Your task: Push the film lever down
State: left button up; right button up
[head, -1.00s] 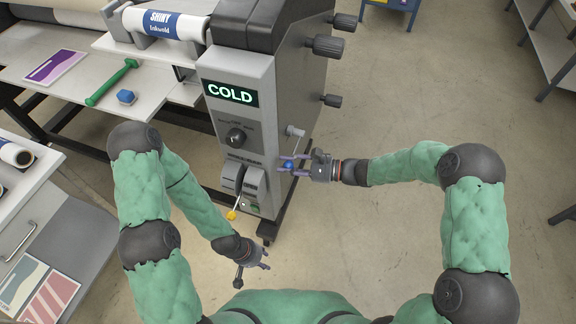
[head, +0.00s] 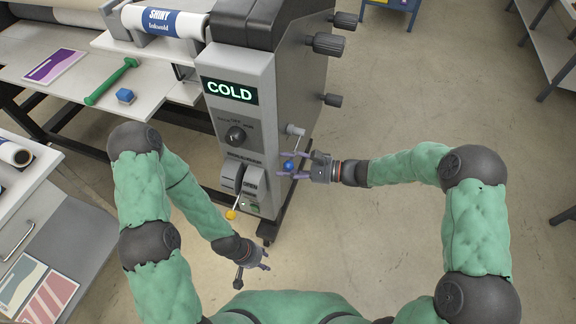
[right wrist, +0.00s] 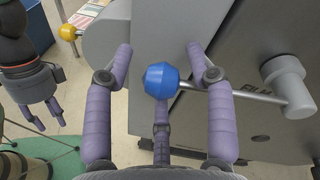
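Two levers show on the grey laminator end. A lever with a blue ball knob (head: 289,165) is on the side face; in the right wrist view the knob (right wrist: 162,80) sits on a metal rod (right wrist: 258,96) from a round pivot. A lever with a yellow knob (head: 231,214) points down at the front panel. I cannot read which is the film lever. My right gripper (head: 279,164) is open, its fingers either side of the blue knob, with gaps in the wrist view (right wrist: 159,48). My left gripper (head: 256,273) is open and empty, low in front of the machine.
The front panel has a lit COLD display (head: 230,90) and a dark dial (head: 235,135). Black knobs (head: 328,44) stick out from the machine's right side.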

jog(key=v, duration=1.2)
dwell(0.3)
jog(key=s+f+n+g+h, duration=0.1)
jog(key=s+f+n+h, duration=0.2)
jog(key=s+f, duration=0.3)
jog(key=s+f+n+g+h, duration=0.1)
jog(key=s+f+n+h, duration=0.2)
jog(key=f, duration=0.9)
jog(key=s+f+n+g+h, duration=0.1)
jog(key=s+f+n+h, duration=0.2)
jog(key=s+f, duration=0.6)
jog(key=shift+s+a+f+h, duration=0.25)
jog(key=shift+s+h, duration=0.15)
jog(key=shift+h, duration=1)
